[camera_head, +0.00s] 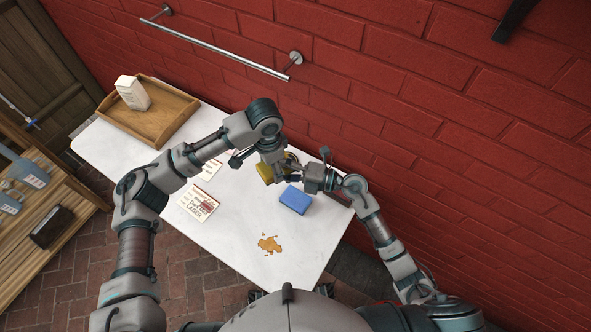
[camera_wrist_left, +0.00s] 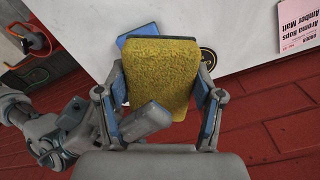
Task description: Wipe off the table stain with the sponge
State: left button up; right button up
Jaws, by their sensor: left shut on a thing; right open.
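The yellow sponge (camera_head: 264,172) is between the fingers of my left gripper (camera_head: 272,168), over the far side of the white table (camera_head: 230,238). In the left wrist view the sponge (camera_wrist_left: 158,75) fills the space between both fingers, and my left gripper (camera_wrist_left: 158,98) is shut on it. My right gripper (camera_head: 297,181) is open, close beside the left gripper; whether it touches the sponge is unclear. The orange-brown stain (camera_head: 269,244) lies on the bare near part of the table, apart from both grippers.
A blue block (camera_head: 296,200) lies near the right gripper. Printed cards (camera_head: 197,202) lie left of the stain. A wooden tray (camera_head: 175,115) with a white carton (camera_head: 132,92) stands at the far left. A red brick wall (camera_head: 400,110) with a metal rail (camera_head: 215,48) rises behind.

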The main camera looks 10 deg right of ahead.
jog(key=shift+w+a, duration=0.15)
jog(key=shift+a, duration=0.25)
jog(key=shift+c, duration=0.2)
grip_shut()
pick_arm(q)
jog(key=o, duration=1)
jog(key=shift+c, duration=0.2)
pick_arm(e)
jog(key=shift+r, duration=0.1)
